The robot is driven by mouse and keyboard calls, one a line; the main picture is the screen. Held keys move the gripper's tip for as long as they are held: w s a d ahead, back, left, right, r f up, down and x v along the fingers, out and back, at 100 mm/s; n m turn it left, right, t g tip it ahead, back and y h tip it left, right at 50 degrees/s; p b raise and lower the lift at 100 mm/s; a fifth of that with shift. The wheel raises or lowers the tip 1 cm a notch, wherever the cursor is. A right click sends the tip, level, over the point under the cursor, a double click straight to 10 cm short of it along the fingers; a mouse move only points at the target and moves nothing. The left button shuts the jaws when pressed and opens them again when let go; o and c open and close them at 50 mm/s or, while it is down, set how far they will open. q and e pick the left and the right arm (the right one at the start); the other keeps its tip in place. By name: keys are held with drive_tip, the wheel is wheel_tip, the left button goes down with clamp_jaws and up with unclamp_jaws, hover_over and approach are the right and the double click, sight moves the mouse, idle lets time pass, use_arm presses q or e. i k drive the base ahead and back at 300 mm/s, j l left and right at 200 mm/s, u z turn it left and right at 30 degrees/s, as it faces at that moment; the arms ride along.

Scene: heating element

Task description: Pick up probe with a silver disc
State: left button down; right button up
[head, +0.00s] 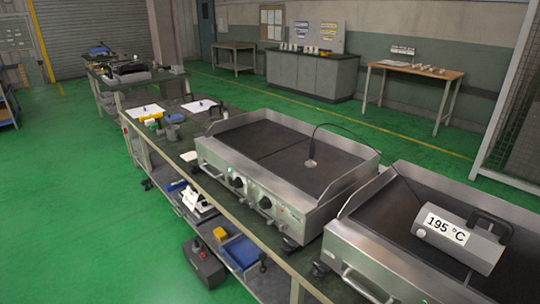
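The probe's silver disc (311,163) rests on the dark plate of the middle griddle (255,140), right of its centre. A thin dark stem or cable rises from the disc and curves off to the right over the griddle's back rim. A silver meter (470,243) with a black handle and a white display reading 195 °C lies on the right griddle (375,225). Neither of my grippers is in view.
Green floor (70,210) is open at left. A wooden table (415,70) stands behind.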

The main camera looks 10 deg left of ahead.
sight(309, 164)
drive_tip(key=i+j, duration=0.2)
drive_tip(key=i+j+z, duration=0.35)
drive_tip(key=j, duration=0.2)
drive_tip(key=i+j+z, duration=0.35)
drive_tip(key=j, duration=0.3)
drive_tip(key=k, duration=0.05)
